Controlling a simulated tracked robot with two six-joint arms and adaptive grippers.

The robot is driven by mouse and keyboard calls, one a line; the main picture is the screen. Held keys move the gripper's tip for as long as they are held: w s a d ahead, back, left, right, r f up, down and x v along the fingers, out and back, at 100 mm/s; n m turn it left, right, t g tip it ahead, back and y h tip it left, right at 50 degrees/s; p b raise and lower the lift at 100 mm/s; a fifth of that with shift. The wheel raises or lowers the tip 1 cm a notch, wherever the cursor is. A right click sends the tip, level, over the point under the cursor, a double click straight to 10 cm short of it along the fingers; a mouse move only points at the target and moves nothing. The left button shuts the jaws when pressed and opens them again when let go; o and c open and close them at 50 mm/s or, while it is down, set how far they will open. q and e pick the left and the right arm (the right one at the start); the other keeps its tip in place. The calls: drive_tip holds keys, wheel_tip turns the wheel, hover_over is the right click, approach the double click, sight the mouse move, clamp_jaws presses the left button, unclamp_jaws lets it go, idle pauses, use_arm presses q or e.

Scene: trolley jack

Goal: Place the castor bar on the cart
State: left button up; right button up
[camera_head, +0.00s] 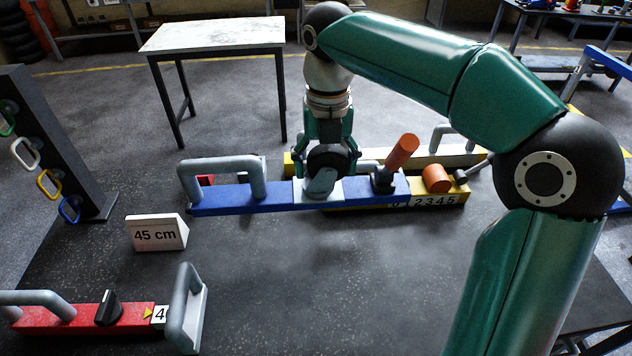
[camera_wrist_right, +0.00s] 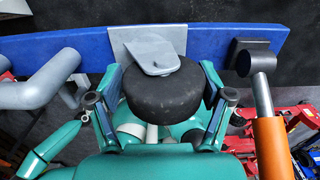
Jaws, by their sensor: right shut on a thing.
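The castor bar (camera_head: 235,199) is a long blue bar with a grey handle at its left end, a grey plate with a black castor wheel in the middle and an orange lever at the right. My right gripper (camera_head: 328,165) comes down over the middle from above and is shut on the castor wheel. In the right wrist view the black wheel (camera_wrist_right: 163,97) sits between the two fingers, under the grey plate, with the blue bar (camera_wrist_right: 70,43) behind. I cannot tell its height above the floor. I cannot surely identify the cart. My left gripper is out of view.
A yellow bar with digits (camera_head: 437,199) and an orange cylinder lies right behind the blue bar. A red bar with grey handles (camera_head: 90,318) lies at front left, near a "45 cm" sign (camera_head: 157,234). A table (camera_head: 213,36) stands behind. The floor in front is clear.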

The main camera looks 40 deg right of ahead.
sight(324, 189)
drive_tip(key=shift+s+a+f+b, duration=0.1)
drive_tip(key=shift+f+b, duration=0.2)
drive_tip(key=shift+f, duration=4.15)
drive_tip(key=shift+a+f+b, duration=0.1)
drive_tip(key=shift+f+b, duration=0.2)
drive_tip(key=shift+f, duration=4.1)
drive_tip(key=o, duration=1.7)
drive_tip(key=shift+f, duration=0.1)
wheel_tip(324, 189, up, 12)
drive_tip(key=shift+r+p, duration=0.1)
drive_tip(key=shift+p, duration=0.25)
